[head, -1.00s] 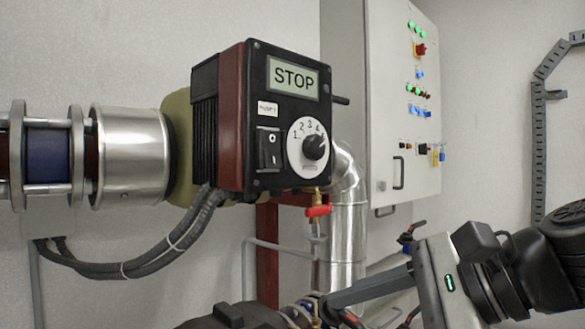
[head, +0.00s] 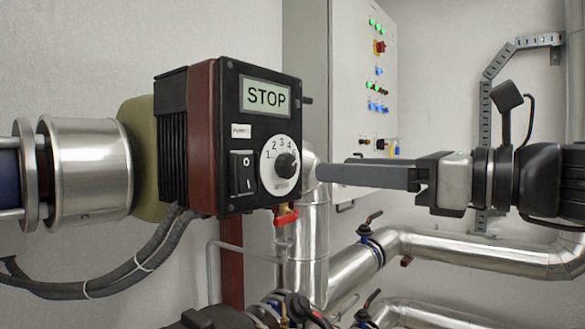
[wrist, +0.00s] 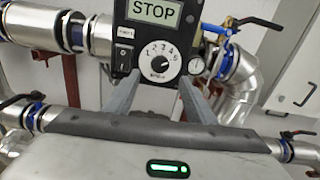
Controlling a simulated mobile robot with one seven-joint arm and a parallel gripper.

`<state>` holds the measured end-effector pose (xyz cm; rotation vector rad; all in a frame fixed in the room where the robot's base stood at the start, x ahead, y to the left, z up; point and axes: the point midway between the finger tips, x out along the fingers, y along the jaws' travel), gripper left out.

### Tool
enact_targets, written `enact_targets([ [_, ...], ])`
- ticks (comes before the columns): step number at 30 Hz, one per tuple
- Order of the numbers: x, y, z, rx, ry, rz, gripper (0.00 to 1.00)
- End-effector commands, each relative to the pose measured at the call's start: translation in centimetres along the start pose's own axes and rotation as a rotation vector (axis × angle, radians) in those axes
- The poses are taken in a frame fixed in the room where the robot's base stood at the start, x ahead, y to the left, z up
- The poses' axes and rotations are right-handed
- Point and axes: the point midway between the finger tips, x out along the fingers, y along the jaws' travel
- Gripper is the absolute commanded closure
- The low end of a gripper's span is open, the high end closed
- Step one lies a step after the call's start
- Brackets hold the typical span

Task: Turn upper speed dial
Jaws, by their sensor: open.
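The speed dial (head: 281,167) is a white numbered disc with a black knob on the front of a black and red pump control box (head: 230,82). The box's screen (head: 265,98) reads STOP. My gripper (head: 334,167) is level with the dial to its right in the head view, open and empty, with a gap to the knob. In the wrist view the dial (wrist: 160,60) lies ahead, between and just beyond the fingertips of my gripper (wrist: 158,88). Its knob points to the right, near the higher numbers. Only one dial shows.
A rocker switch (head: 242,173) sits left of the dial. A red valve handle (head: 286,217) is below the box. Silver pipes (head: 480,250) with valves run below my arm. A grey cabinet (head: 362,60) with lit buttons stands behind. Cables (head: 110,285) hang at left.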

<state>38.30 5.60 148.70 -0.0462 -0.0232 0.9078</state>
Motion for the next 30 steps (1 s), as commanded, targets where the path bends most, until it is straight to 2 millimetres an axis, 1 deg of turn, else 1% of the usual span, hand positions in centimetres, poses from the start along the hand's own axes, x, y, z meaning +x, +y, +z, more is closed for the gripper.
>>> enact_targets([
  [1, 1.2, 0.0, -0.1, 0.001, 0.001, 0.004, 0.5],
  [6, 4.8, 0.0, -0.1, 0.0, 0.002, 0.002, 0.5],
  [9, 6.4, 0.0, -0.1, -0.001, 0.001, 0.002, 0.5],
  [12, 7.6, 0.0, 0.0, -0.002, 0.002, 0.001, 0.5],
  [18, 8.6, 0.0, 0.0, -0.002, 0.0, 0.0, 0.5],
  [25, 8.6, 0.0, 0.0, -0.002, 0.0, 0.0, 0.5],
  [26, 8.6, 0.0, 0.0, -0.002, 0.0, 0.0, 0.53],
  [30, 8.6, 0.0, 0.0, -0.002, 0.0, 0.0, 0.77],
])
